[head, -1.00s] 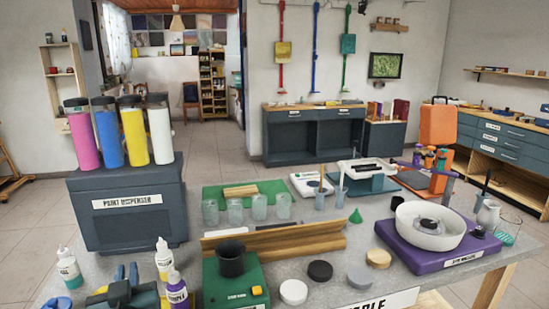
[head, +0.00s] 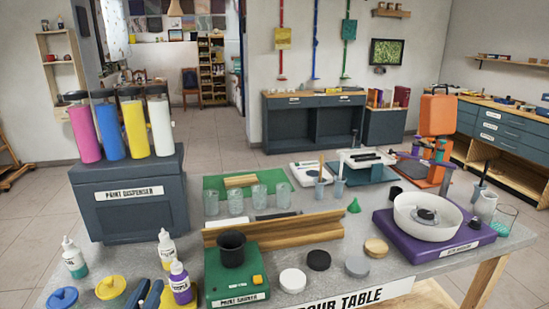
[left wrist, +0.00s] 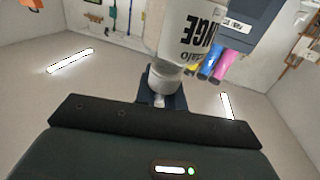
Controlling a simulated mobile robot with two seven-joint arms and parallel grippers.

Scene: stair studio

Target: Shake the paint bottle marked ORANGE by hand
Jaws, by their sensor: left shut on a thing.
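In the left wrist view a white bottle (left wrist: 190,35) fills the top middle. Its black lettering ends in "NGE" and is upside down in that picture, as is the room, so the bottle is roughly upright. My left gripper (left wrist: 163,88) is shut on it. In the head view only dark blue parts of my left gripper (head: 149,295) show at the bottom edge, and I cannot make out the bottle there. My right gripper is not in view.
A teal-filled bottle (head: 73,259), a yellow bottle (head: 167,249) and a purple bottle (head: 180,283) stand near the gripper. The paint dispenser (head: 128,222) is behind them. The green paint shaker (head: 237,280) is to the right. Blue (head: 62,298) and yellow (head: 110,287) lids lie in front.

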